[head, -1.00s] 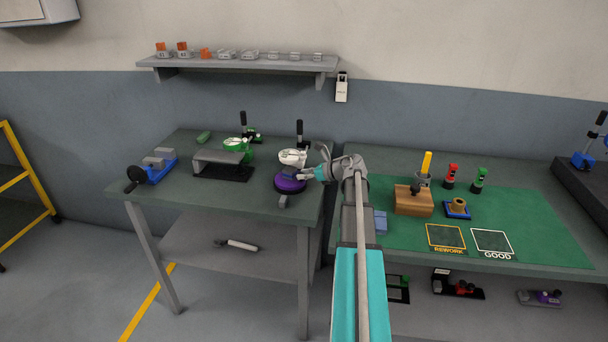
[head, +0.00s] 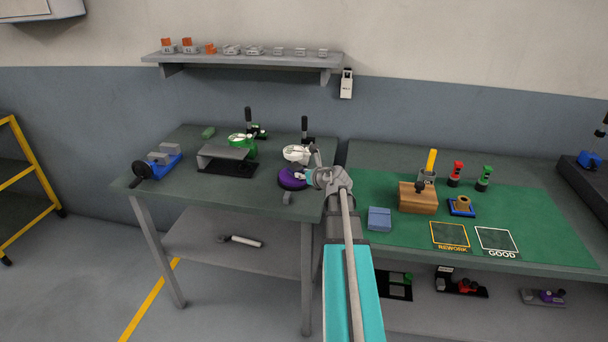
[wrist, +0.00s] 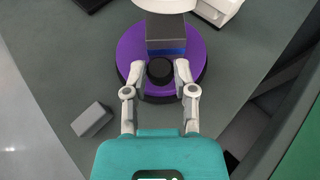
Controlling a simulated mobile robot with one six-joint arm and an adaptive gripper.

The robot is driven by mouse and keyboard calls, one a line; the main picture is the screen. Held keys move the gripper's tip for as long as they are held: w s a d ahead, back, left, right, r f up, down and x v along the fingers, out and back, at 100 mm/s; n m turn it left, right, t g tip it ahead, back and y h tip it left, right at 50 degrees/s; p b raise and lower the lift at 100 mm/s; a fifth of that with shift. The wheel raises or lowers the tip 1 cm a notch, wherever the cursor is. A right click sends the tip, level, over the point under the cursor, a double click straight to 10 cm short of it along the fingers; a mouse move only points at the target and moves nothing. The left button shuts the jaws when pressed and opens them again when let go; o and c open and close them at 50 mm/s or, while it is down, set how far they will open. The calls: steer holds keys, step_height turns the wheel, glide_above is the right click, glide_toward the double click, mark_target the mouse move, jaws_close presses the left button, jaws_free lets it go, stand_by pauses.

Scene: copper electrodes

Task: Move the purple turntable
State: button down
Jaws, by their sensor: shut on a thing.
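The purple turntable (head: 291,179) stands on the left grey-green table, near its right end. In the wrist view the turntable (wrist: 128,50) is a round purple disc with a dark rim. A black knob (wrist: 160,71) rises from its near part, and a grey block with a blue base (wrist: 166,38) stands behind the knob. My gripper (wrist: 165,80) reaches over the near part of the disc, its fingers shut on the black knob from both sides. In the head view my gripper (head: 309,175) is at the disc's right side.
A white-topped dial gauge stand (head: 297,153) is right behind the turntable. A small grey block (wrist: 92,119) lies in front of it to the left. A green gauge stand and a grey bridge (head: 227,153) are further left. The right table has a wooden block (head: 417,197) and a blue box (head: 379,218).

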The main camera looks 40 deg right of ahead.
steer(key=shift+a+m+h, duration=0.3)
steer(key=shift+m+h, duration=0.3)
steer(key=shift+h, duration=0.05)
steer(key=shift+a+m+h, duration=0.3)
steer(key=shift+m+h, duration=0.3)
steer(key=shift+h, duration=0.05)
steer(key=shift+a+m+g+h, duration=0.1)
steer(key=shift+m+g+h, duration=0.2)
steer(key=shift+h, duration=0.1)
steer(key=shift+c, duration=2.1)
jaws_free()
steer(key=shift+w, duration=0.1)
